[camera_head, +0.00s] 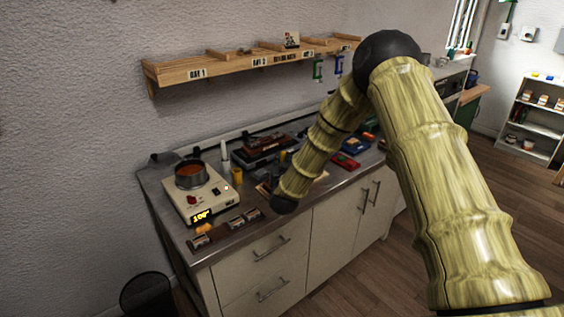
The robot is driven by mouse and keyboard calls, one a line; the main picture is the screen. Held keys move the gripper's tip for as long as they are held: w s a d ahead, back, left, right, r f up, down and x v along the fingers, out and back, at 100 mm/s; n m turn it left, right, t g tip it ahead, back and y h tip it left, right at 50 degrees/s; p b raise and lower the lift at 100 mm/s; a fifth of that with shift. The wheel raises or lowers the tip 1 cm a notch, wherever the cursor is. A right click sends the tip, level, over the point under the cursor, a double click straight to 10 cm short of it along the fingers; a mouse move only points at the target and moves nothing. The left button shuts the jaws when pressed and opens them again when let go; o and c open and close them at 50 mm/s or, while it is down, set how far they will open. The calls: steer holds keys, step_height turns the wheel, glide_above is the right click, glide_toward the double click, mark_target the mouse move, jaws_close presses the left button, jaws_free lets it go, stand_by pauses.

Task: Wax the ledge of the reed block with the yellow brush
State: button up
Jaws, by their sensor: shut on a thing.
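My arm comes in from the right and bends down over the counter; its dark wrist joint (284,205) is above the counter's front edge. My gripper does not show; the wrist and forearm hide the area behind them. I cannot make out the yellow brush for certain. A small yellow-orange upright item (237,176) stands right of the hot plate, too small to identify. I cannot pick out the reed block for sure; a brown wooden piece (264,188) shows partly beside the wrist.
A cream hot plate (199,199) with a lit display carries a pot (190,175) of orange-red content at the counter's left. Dark and red items crowd the back. A labelled wooden shelf (225,67) hangs above.

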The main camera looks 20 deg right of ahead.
steer(key=shift+f, duration=0.25)
steer(key=shift+w+d+r+b, duration=0.1)
steer(key=shift+w+d+b, duration=0.2)
steer(key=shift+d, duration=0.45)
steer(key=shift+w+d+r+b, duration=0.1)
steer(key=shift+w+d+b, duration=0.15)
steer(key=shift+d, duration=0.45)
steer(key=shift+w+d+f+b, duration=0.1)
steer(key=shift+w+d+b, duration=0.2)
steer(key=shift+d, duration=0.45)
steer(key=shift+w+d+b, duration=0.2)
steer(key=shift+d+b, duration=0.05)
steer(key=shift+d, duration=0.5)
steer(key=shift+w+d+f+b, duration=0.1)
steer(key=shift+w+d+b, duration=0.2)
steer(key=shift+d, duration=0.45)
steer(key=shift+w+d+b, duration=0.25)
steer(key=shift+d+b, duration=0.05)
steer(key=shift+d, duration=0.4)
steer(key=shift+d, duration=0.1)
